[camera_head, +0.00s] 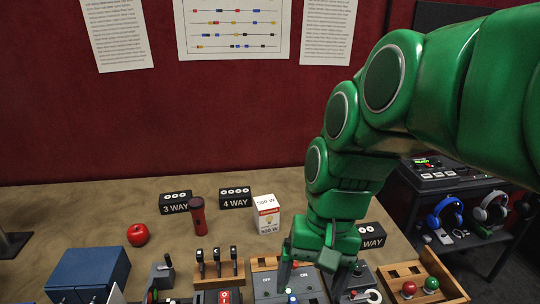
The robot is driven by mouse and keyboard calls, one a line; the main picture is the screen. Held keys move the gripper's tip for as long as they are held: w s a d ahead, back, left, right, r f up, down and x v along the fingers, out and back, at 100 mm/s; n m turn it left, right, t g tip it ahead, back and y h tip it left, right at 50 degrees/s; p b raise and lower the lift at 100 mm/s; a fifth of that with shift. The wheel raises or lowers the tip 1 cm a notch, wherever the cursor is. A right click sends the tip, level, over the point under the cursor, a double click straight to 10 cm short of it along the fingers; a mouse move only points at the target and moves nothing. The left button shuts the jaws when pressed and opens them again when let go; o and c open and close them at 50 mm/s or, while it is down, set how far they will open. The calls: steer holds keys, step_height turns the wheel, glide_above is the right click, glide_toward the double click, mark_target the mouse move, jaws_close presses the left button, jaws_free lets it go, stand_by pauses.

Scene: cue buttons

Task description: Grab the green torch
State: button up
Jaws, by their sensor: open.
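A dark red torch (198,217) stands upright on the table, between two black label blocks; no green torch shows. My green gripper (313,280) points down over the front of the table, to the right of the torch and nearer the camera. Its fingers are apart, above or beside a grey switch panel (270,285); I cannot tell whether they touch it. My arm hides part of the table's right side.
The "3 WAY" block (176,202), "4 WAY" block (235,198) and a white bulb box (266,214) stand near the torch. Levers (217,264) and a wooden button box (425,283) line the front.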

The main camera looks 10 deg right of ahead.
steer(key=w+d+r+m+t+y, duration=0.2)
steer(key=w+m+y, duration=0.3)
steer(key=w, duration=0.9)
steer(key=w+d+r+m+t+y, duration=0.1)
steer(key=w+d+r+m+y, duration=0.15)
steer(key=w+m, duration=0.75)
steer(key=w+d+f+m+t+y, duration=0.1)
steer(key=w+d+f+m+t, duration=0.25)
steer(key=w+d, duration=0.6)
steer(key=w+d+f+m+t+y, duration=0.1)
steer(key=w+d+f+m+t, duration=0.2)
steer(key=w+d, duration=0.65)
step_height(320, 180, down, 12)
steer(key=s+d, duration=0.1)
steer(key=s, duration=0.1)
steer(key=shift+m+g, duration=0.25)
steer(key=shift+g, duration=0.1)
steer(key=shift+x, duration=3.8)
steer(key=shift+w+d+f, duration=0.1)
steer(key=shift+d+f, duration=0.05)
steer(key=shift+d, duration=0.05)
steer(key=c, duration=1.2)
